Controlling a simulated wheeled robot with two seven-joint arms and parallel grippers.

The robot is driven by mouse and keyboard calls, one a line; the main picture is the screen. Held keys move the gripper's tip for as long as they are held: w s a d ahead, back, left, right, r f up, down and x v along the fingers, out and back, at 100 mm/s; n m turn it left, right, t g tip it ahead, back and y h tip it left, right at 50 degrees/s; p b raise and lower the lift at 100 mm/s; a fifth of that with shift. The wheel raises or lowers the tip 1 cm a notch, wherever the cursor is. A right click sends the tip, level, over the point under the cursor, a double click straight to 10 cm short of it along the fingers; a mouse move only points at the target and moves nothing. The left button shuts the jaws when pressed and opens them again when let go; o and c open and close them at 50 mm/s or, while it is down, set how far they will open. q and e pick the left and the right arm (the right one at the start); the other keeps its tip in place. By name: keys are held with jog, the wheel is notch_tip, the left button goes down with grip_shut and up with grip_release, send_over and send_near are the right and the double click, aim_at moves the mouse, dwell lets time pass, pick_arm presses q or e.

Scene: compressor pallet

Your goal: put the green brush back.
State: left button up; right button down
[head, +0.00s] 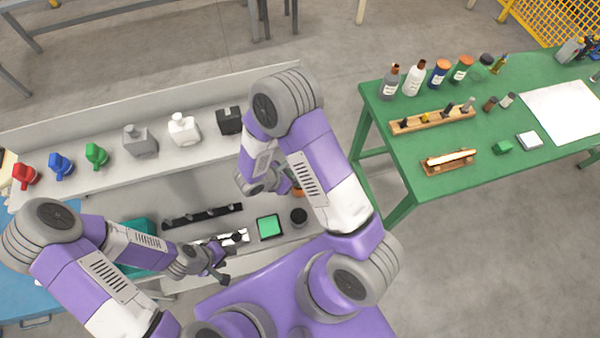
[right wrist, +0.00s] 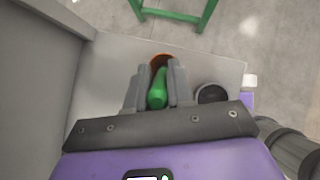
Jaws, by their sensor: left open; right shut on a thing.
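The green brush (right wrist: 157,92) shows in the right wrist view between the fingers of my right gripper (right wrist: 157,84), which is shut on it. An orange cup (right wrist: 159,59) lies just beyond the brush's far end; whether that end is inside the cup or above it I cannot tell. In the head view my right arm hides the brush and most of the orange cup (head: 298,192). A black round cup (right wrist: 211,94) stands to the right of the gripper and also shows in the head view (head: 299,216). My left gripper (head: 227,262) is open near the bench front.
The grey bench's shelf holds red, blue and green (head: 96,155) bottles, a grey jug (head: 139,141), a white jug (head: 184,129) and a black container (head: 229,120). A black rack (head: 203,216) and a green-topped tray (head: 269,227) lie below. A green table (head: 400,170) stands right.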

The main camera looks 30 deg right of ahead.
jog(key=d+y+p, duration=0.1)
jog(key=d+r+y+p, duration=0.1)
jog(key=shift+w+d+r, duration=0.1)
jog(key=shift+d+r, duration=0.05)
jog(key=shift+d, duration=0.15)
jog(key=f, duration=0.1)
jog(key=f+y, duration=0.1)
jog(key=shift+d+f+g, duration=0.3)
jog(key=shift+d+f, duration=0.05)
jog(key=shift+w+a+f, duration=0.1)
jog(key=shift+a+f, duration=0.05)
jog(key=shift+f, duration=0.1)
jog(key=c, duration=1)
grip_release()
jog(key=a+r, duration=0.2)
jog(key=shift+a+r, duration=0.1)
jog(key=shift+r, duration=0.25)
jog(key=s+a+b, duration=0.2)
jog(key=a, duration=0.8)
jog(key=shift+a+b, duration=0.35)
jog(key=shift+b, duration=0.05)
